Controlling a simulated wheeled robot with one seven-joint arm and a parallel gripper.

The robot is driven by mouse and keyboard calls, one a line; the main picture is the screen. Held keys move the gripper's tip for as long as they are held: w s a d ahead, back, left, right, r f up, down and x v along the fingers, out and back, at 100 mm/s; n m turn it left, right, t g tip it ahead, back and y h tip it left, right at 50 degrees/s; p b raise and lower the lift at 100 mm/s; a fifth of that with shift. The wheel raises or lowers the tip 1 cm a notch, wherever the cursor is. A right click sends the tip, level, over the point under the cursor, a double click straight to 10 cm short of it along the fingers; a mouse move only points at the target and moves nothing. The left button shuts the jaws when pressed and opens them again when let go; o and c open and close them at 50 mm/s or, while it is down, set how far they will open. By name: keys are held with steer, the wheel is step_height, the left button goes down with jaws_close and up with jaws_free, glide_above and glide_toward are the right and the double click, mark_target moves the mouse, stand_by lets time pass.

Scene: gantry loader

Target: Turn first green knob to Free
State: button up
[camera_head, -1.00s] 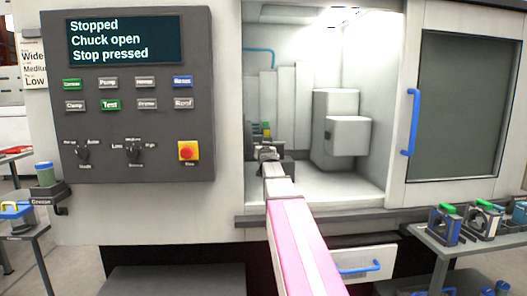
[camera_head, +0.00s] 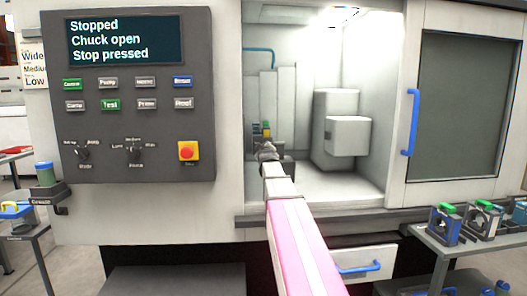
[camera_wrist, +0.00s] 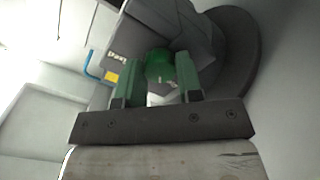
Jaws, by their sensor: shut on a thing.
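The round green knob (camera_wrist: 159,65) shows in the wrist view on a grey fixture, between the two green fingers of my gripper (camera_wrist: 158,76). My gripper is shut on this knob. A yellow patch (camera_wrist: 111,77) and a small, unreadable label (camera_wrist: 117,56) are beside it. In the head view my gripper (camera_head: 267,151) reaches into the lit machine chamber, at the fixture on the left. Small green and yellow parts (camera_head: 265,129) show just beyond it; the held knob cannot be made out there. Where the knob points cannot be told.
The chamber's right side holds a pale block housing (camera_head: 347,136). The door (camera_head: 468,105) with its blue handle (camera_head: 411,122) stands to the right of the opening. The control panel (camera_head: 140,165) on the left reads Stopped, Chuck open, Stop pressed. A side table (camera_head: 455,246) holds several blue-and-grey parts.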

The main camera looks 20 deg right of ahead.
steer(key=shift+n, duration=1)
steer(key=o, duration=0.9)
steer(key=s, duration=0.3)
steer(key=s+a, duration=0.1)
steer(key=s, duration=0.3)
steer(key=s+a, duration=0.1)
steer(key=s, duration=0.2)
steer(key=shift+s+a, duration=0.1)
steer(key=shift+s, duration=0.2)
